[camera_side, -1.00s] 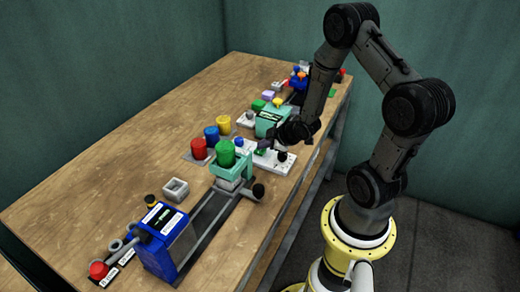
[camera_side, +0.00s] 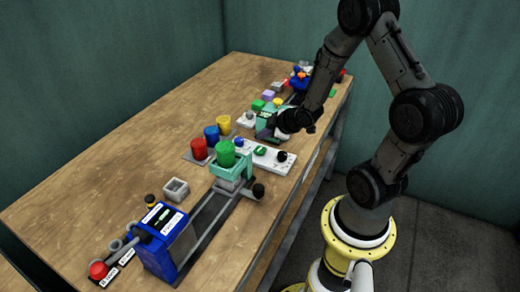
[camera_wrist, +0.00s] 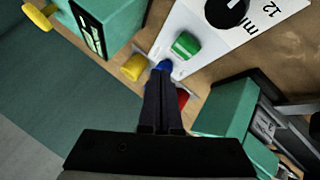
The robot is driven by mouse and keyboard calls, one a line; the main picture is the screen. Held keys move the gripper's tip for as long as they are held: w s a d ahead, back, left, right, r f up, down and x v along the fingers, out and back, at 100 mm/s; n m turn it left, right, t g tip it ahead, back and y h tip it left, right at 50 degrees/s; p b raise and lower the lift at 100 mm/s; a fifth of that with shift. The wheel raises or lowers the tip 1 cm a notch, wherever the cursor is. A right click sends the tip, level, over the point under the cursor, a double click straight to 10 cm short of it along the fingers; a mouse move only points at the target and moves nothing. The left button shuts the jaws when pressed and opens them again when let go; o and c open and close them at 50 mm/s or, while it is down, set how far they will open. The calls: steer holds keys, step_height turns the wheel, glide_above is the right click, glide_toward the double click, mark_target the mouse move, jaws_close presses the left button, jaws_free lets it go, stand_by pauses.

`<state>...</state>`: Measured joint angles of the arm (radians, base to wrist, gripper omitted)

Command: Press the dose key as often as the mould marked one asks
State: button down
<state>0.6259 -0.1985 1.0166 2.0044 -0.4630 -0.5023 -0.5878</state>
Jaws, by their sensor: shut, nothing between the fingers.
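A white panel (camera_side: 270,154) on the bench carries a blue button (camera_side: 239,143), a green key (camera_side: 260,150) and a black knob (camera_side: 282,156). In the wrist view the panel (camera_wrist: 205,37) shows the green key (camera_wrist: 186,45), the knob (camera_wrist: 227,10) and the marks "min" and "12". I cannot read which key is the dose key. My gripper (camera_side: 266,134) is shut and empty, above the panel's far side. In the wrist view its fingertips (camera_wrist: 163,75) overlap a blue object; contact cannot be told. No mould mark is readable.
Red (camera_side: 199,149), blue (camera_side: 212,135) and yellow (camera_side: 223,125) cylinders stand left of the panel.

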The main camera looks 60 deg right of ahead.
steer(key=shift+r, duration=1.2)
steer(key=shift+w+a, duration=0.2)
steer(key=shift+a, duration=0.15)
steer(key=w+a+r+t, duration=0.1)
steer(key=a+r, duration=0.2)
steer(key=r, duration=0.4)
steer(key=w+a+r+n+t, duration=0.1)
steer(key=a+r, duration=0.3)
steer(key=r, duration=0.2)
steer(key=a+r+t, duration=0.1)
steer(key=a+r, duration=0.2)
steer(key=r, duration=0.4)
steer(key=s+a+r+m+g+y, duration=0.1)
steer(key=s+a+r+m+y, duration=0.15)
steer(key=s+a, duration=0.5)
steer(key=s+f+m+g, duration=0.4)
steer(key=s+g, duration=0.1)
steer(key=s, duration=0.7)
steer(key=shift+s+a+f, duration=0.2)
steer(key=shift+s+a, duration=0.15)
